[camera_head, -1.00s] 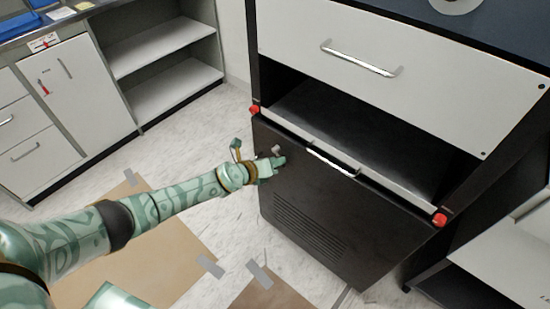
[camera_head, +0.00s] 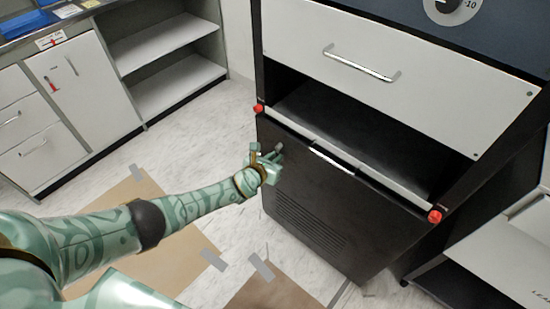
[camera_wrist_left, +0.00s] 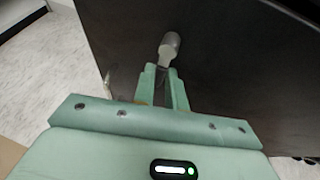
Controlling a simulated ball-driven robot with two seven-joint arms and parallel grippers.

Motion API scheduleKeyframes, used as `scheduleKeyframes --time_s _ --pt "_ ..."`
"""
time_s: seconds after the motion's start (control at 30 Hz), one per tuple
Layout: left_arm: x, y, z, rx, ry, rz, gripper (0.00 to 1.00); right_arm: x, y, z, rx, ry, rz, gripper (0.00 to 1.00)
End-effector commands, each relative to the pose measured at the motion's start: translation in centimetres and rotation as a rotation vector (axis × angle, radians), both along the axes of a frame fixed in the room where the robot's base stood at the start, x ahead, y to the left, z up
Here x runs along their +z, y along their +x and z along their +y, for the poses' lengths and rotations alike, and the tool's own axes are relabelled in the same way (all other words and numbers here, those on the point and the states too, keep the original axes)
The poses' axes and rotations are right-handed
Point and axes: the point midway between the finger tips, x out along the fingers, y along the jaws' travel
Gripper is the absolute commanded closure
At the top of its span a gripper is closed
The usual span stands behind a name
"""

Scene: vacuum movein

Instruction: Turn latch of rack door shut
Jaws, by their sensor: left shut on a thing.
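The black rack door (camera_head: 325,205) fills the lower front of the rack in the head view, with a vent grille low on its left and a silver handle on its top edge. The latch (camera_wrist_left: 169,47) is a small grey metal knob with a flat tab, on the dark door face in the left wrist view. My left gripper (camera_head: 279,153) is at the door's upper left; in the left wrist view its green fingers (camera_wrist_left: 166,72) are shut on the latch's tab. The fingers hide part of the latch. My right gripper is not in view.
Red knobs sit at the door's top left (camera_head: 258,108) and top right (camera_head: 435,216) corners. A white drawer (camera_head: 300,35) is above an open dark bay. Cardboard (camera_head: 110,215) lies taped on the floor at left. White cabinets (camera_head: 75,85) stand at the back left.

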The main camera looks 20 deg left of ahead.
Motion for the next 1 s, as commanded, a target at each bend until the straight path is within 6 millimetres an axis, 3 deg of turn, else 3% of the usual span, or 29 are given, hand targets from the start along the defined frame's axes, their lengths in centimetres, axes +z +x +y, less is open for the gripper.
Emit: scheduleKeyframes --time_s 0.47,0.5,0.57,0.6,0.87,1.0 --pt "-0.1 0.0 0.1 0.000 0.018 -0.005 1.00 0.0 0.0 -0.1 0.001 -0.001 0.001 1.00" --pt "-0.1 0.0 0.1 0.000 0.018 -0.005 0.84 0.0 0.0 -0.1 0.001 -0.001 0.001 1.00" --pt "-0.1 0.0 0.1 0.000 0.018 -0.005 0.67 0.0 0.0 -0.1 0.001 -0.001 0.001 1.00" --pt "0.0 0.0 0.1 0.000 0.017 -0.005 0.65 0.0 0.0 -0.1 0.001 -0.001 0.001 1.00" --pt "0.0 -0.1 0.1 0.000 0.016 -0.005 0.65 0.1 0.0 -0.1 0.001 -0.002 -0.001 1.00" --pt "0.9 -1.2 0.2 0.000 0.015 -0.006 0.65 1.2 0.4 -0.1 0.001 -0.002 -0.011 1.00"
